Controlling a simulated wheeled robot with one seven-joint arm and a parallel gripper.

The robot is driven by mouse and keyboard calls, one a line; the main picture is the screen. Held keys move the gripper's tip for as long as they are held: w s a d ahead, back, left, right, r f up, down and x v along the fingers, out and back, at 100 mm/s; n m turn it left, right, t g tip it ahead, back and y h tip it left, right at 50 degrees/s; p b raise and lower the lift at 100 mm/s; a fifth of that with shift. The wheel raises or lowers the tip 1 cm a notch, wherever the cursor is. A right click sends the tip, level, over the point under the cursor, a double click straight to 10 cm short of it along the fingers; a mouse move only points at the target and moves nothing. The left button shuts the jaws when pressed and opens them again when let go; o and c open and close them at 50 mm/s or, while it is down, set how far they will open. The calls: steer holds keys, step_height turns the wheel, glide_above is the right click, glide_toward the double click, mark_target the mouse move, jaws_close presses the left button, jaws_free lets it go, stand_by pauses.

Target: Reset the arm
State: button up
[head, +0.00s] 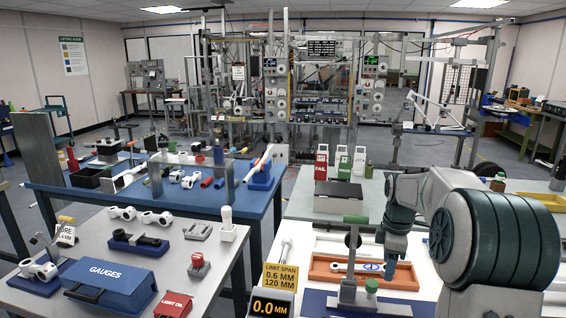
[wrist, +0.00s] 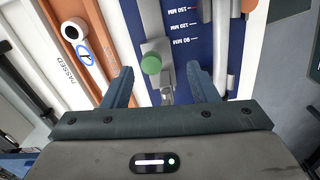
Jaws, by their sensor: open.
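My gripper (head: 392,268) hangs low over the white bench at the right in the head view, beside the orange tray. In the wrist view my gripper (wrist: 160,72) is open, its two blue-grey fingers spread with nothing held between them. A green knob (wrist: 151,65) on a grey block shows in the gap between the fingers, but I cannot tell how far below them it is. The knob is part of a blue gauge fixture (wrist: 188,60) with millimetre marks. The same fixture is in the head view, with its green knob (head: 371,286).
The orange tray (head: 322,277) holds a white ring-ended part (head: 350,265). A digital display (head: 271,305) and limit sign (head: 279,277) stand left of the fixture. A blue gauges case (head: 112,285) lies on the left bench. Flagged stands (head: 341,163) rise behind the tray.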

steer(key=s+a+r+m+t, duration=0.1)
steer(key=s+a+r+m, duration=0.1)
steer(key=s+a+m, duration=0.3)
steer(key=s+a+r+m, duration=0.1)
steer(key=s+a+r, duration=0.2)
steer(key=s, duration=0.4)
steer(key=s+a+f+m, duration=0.1)
steer(key=s+a+m, duration=0.1)
steer(key=s+m, duration=0.2)
steer(key=s+a+f+m+t, duration=0.1)
steer(key=s+m, duration=0.3)
steer(key=s, duration=0.7)
steer(key=shift+a+f+t+p, duration=0.3)
steer(key=shift+a+f+p, duration=0.05)
steer(key=shift+a+f, duration=0.1)
steer(key=shift+s, duration=0.1)
